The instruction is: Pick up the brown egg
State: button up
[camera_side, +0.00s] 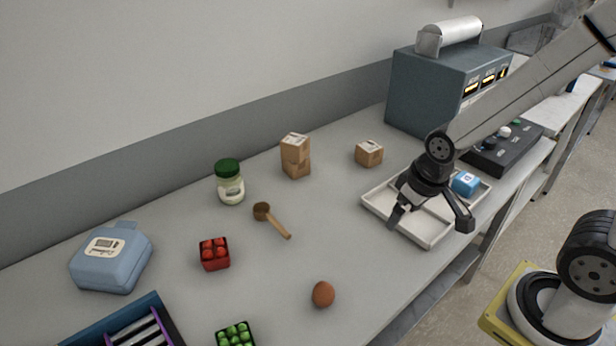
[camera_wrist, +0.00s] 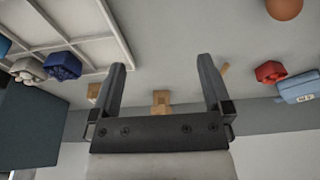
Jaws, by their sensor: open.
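The brown egg (camera_side: 323,294) rests on the grey table near its front edge in the side view. In the wrist view the egg (camera_wrist: 284,8) shows at the top right, partly cut off by the frame. My gripper (camera_side: 428,222) is open and empty, pointing down above the white divided tray, well to the right of the egg and farther back. In the wrist view the two fingers of my gripper (camera_wrist: 166,72) stand wide apart with nothing held between them.
The white tray (camera_side: 378,208) holds a blue item (camera_side: 465,182). Several small boxes (camera_side: 369,153), a green-lidded jar (camera_side: 230,182), a wooden spoon (camera_side: 272,220), a red punnet (camera_side: 214,253), a green punnet (camera_side: 235,334) and a light-blue case (camera_side: 111,258) stand around. Table between tray and egg is clear.

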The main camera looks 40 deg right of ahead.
jog(key=shift+a, duration=0.1)
jog(key=n+g+y, duration=0.1)
jog(key=n+g, duration=0.1)
jog(key=n, duration=0.9)
send_over(326, 286)
jog(key=f, duration=0.4)
jog(key=shift+s+d+f, duration=0.1)
jog(key=shift+s+d, duration=0.15)
jog(key=shift+w+a+f, duration=0.1)
jog(key=shift+w+f, duration=0.05)
jog(key=shift+f, duration=1.15)
jog(key=shift+w+a+f, duration=0.15)
jog(key=shift+f, duration=1.15)
jog(key=shift+w+a+f, duration=0.1)
jog(key=shift+f, duration=1.15)
